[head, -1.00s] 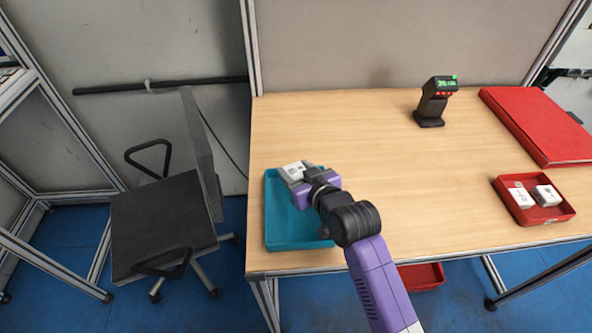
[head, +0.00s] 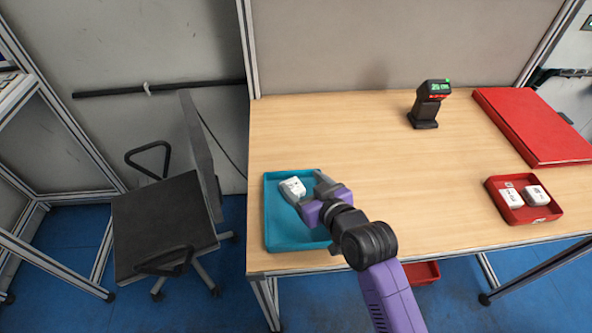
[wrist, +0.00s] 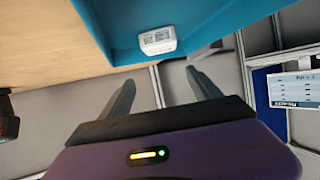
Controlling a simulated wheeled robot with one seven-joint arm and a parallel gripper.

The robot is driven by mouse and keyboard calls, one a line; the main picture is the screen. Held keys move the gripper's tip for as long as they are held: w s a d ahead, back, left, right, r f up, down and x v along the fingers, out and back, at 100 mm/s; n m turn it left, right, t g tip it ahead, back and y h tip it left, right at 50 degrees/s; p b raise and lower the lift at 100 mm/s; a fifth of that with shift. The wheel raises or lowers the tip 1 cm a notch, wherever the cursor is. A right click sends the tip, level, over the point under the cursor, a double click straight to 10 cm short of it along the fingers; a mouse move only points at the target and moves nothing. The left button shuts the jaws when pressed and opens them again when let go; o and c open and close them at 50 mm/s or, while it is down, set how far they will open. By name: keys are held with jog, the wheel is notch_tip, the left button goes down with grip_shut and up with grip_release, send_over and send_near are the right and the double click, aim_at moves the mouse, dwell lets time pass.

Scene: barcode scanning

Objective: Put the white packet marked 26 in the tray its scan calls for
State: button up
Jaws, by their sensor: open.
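The white packet (head: 292,187) lies in the teal tray (head: 282,238), toward its back left part. In the wrist view the packet (wrist: 157,41) shows a printed label with what looks like 26, and sits inside the teal tray (wrist: 215,25). My gripper (head: 311,190) is open and empty, just right of the packet and apart from it. In the wrist view my gripper (wrist: 160,92) has its two fingers spread, with the packet beyond them.
A red tray (head: 526,217) on the right holds two white packets (head: 511,198) (head: 537,195). A red folder (head: 535,125) lies behind it. Another red tray (head: 422,273) is below the table. A chair (head: 160,220) stands left. The table's middle is clear.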

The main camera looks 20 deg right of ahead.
jog(key=p+v, duration=0.1)
jog(key=v, duration=0.5)
jog(key=shift+p, duration=0.4)
jog(key=shift+s, duration=0.1)
jog(key=shift+m+h, duration=0.3)
jog(key=s, duration=0.2)
jog(key=s+f, duration=0.1)
jog(key=s, duration=0.1)
jog(key=s+f, duration=0.1)
jog(key=s, duration=0.2)
jog(key=shift+a, duration=0.3)
jog(key=s+r, duration=0.4)
jog(key=s, duration=0.8)
jog(key=s+r+t, duration=0.1)
jog(key=s+r, duration=0.4)
jog(key=s, duration=0.8)
jog(key=shift+s, duration=0.3)
jog(key=shift+a+r, duration=0.1)
jog(key=shift+r, duration=0.05)
notch_tip(320, 180, down, 8)
jog(key=b, duration=0.8)
